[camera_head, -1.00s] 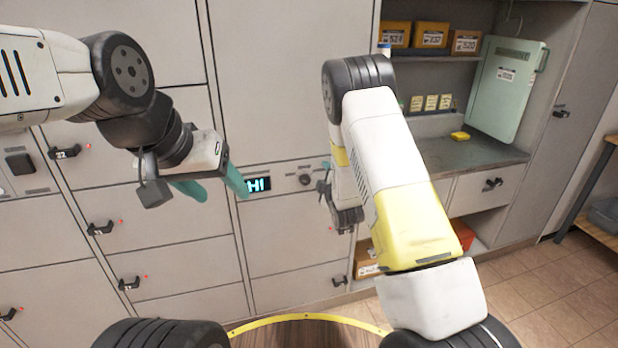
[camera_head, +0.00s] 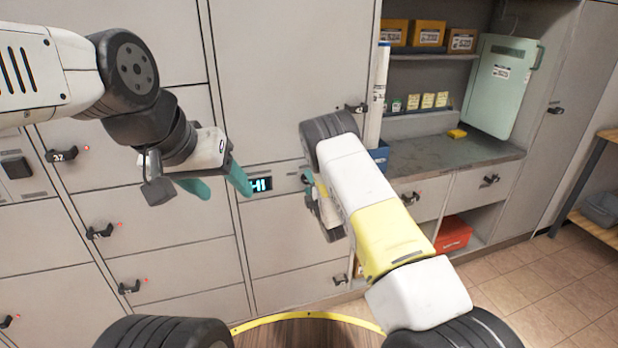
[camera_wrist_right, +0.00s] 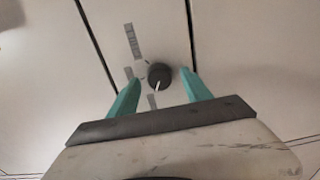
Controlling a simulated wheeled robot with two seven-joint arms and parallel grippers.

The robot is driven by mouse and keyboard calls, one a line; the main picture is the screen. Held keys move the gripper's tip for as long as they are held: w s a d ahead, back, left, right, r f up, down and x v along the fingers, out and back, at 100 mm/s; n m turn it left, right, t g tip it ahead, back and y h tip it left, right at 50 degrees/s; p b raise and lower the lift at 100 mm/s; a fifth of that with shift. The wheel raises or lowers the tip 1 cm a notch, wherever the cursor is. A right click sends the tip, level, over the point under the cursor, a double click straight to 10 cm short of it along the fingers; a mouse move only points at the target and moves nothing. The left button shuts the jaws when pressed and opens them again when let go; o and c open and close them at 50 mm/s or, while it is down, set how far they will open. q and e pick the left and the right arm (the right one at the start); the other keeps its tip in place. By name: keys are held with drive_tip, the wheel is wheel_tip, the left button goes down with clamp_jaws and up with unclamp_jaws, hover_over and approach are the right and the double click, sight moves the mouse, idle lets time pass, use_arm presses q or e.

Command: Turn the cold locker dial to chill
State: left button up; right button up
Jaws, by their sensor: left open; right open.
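The black dial (camera_wrist_right: 159,76) is on a light grey locker panel in the right wrist view, its white pointer line directed down toward the gripper. Small grey labels (camera_wrist_right: 132,40) lie around it, too blurred to read. My right gripper (camera_wrist_right: 160,82) is open, with one teal finger on each side of the dial; I cannot tell whether they touch it. In the head view my right arm mostly hides the dial. The display (camera_head: 260,185) beside it reads "HI" in blue. My left gripper (camera_head: 218,186) is open and empty, in front of the lockers left of the display.
Locker doors with black handles (camera_head: 100,231) and red lights fill the left. At right are a counter (camera_head: 450,152), yellow boxes (camera_head: 428,34) on a shelf, a green panel (camera_head: 498,85) and a red box (camera_head: 453,235). Floor at lower right is clear.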

drive_tip(key=shift+w, duration=0.15)
clamp_jaws()
idle(0.4)
drive_tip(key=m, duration=2.3)
drive_tip(key=shift+m, duration=0.4)
drive_tip(key=shift+f, duration=0.1)
